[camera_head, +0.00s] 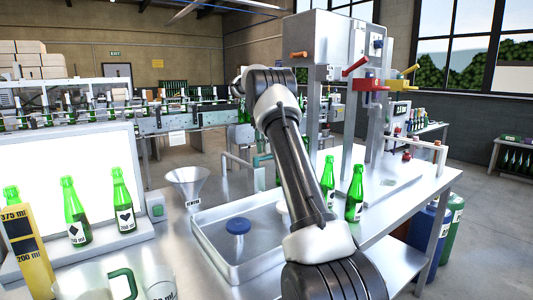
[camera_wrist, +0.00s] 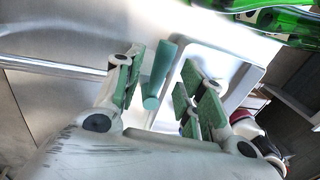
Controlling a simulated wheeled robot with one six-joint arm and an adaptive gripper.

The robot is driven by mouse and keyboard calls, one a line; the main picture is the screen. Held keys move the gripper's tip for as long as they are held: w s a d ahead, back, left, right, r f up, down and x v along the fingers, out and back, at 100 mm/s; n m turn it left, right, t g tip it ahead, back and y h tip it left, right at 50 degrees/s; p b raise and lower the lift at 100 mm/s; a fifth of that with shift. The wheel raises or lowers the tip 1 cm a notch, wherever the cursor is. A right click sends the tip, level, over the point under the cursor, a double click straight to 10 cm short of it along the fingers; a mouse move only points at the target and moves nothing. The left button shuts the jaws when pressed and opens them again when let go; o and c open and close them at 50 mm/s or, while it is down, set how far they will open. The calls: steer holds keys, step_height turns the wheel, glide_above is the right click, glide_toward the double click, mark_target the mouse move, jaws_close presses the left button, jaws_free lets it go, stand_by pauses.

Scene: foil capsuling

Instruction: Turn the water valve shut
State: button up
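The valve's teal lever (camera_wrist: 160,72) shows in the wrist view as a short bar with a rounded near end. My gripper (camera_wrist: 163,64) is open, with its green-padded fingers on either side of the lever. The left finger is close to the lever; whether it touches is unclear. A wider gap lies between the lever and the right finger. In the head view, grey pipework (camera_head: 238,162) stands behind the sink, with a teal part (camera_head: 262,148) beside it. My arm hides much of that spot, and my gripper's fingers cannot be made out there.
Green bottles (camera_head: 354,193) stand right of my arm, near the capsuling machine (camera_head: 325,45). A metal pipe (camera_wrist: 50,66) runs left of my fingers in the wrist view.

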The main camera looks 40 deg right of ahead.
steer(key=r, duration=0.2)
steer(key=w+r, duration=0.1)
steer(key=r, duration=0.2)
stand_by(0.4)
steer(key=s+a+r+m+t, duration=0.2)
steer(key=s+a+r+m, duration=0.25)
steer(key=s+a, duration=0.35)
steer(key=s+a+r+m+t, duration=0.1)
steer(key=s+a+r+m, duration=0.3)
steer(key=s+a+r, duration=0.3)
steer(key=s+a+f+m+t, duration=0.1)
steer(key=s+a+f+m, duration=0.2)
steer(key=s+f, duration=0.2)
steer(key=s+a+f+m+t, duration=0.1)
steer(key=s+a+f+m, duration=0.2)
steer(key=s, duration=0.8)
steer(key=s+a+f+m+t, duration=0.1)
steer(key=s+a+f+m, duration=0.1)
steer(key=s+f, duration=0.5)
steer(key=shift+s+a+m+t, duration=0.3)
steer(key=shift+s+a+m, duration=0.1)
steer(key=shift+s+m, duration=0.45)
